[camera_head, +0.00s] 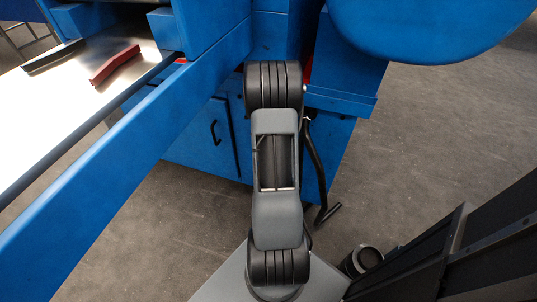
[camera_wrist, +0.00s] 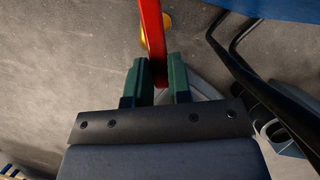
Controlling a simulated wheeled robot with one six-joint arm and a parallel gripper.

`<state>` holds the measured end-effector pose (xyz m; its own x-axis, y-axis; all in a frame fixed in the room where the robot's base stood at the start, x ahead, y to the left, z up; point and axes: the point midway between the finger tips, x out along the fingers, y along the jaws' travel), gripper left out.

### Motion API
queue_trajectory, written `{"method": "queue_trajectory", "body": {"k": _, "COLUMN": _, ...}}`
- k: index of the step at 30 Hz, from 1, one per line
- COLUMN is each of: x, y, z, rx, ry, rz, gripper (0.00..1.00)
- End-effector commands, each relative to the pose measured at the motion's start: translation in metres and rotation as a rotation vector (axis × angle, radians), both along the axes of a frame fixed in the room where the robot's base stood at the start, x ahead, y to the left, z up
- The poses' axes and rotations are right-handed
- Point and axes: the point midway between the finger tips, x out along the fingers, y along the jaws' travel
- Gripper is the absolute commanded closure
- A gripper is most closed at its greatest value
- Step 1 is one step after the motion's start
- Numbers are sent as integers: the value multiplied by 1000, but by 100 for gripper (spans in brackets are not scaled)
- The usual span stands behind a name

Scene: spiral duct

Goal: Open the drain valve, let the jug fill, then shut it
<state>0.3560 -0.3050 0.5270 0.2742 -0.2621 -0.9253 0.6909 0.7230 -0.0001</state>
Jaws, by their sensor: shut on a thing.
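My gripper (camera_wrist: 159,66) shows in the wrist view with its two green fingers closed on a flat red lever (camera_wrist: 152,32). The lever's lower end is between the fingers, and its other end runs out of the top of the picture. A yellow rounded part (camera_wrist: 166,20) shows behind the lever. Which way the valve stands cannot be told. No jug is clearly seen; a pale curved edge (camera_wrist: 205,88) lies behind the right finger and may be a rim. In the head view my own arm hides the gripper and the lever.
A blue machine (camera_head: 205,150) with a cabinet door fills the head view's middle. A bent black bar (camera_head: 317,165) hangs right of my arm. Grey floor (camera_head: 440,130) is clear at right.

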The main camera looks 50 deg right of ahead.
Motion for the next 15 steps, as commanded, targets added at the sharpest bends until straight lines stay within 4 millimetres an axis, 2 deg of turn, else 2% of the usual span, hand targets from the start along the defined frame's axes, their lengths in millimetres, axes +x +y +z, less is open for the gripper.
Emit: {"method": "queue_trajectory", "body": {"k": 15, "x": 8, "y": 5, "z": 2, "rx": -2, "ry": -6, "rz": -83, "gripper": 100}}
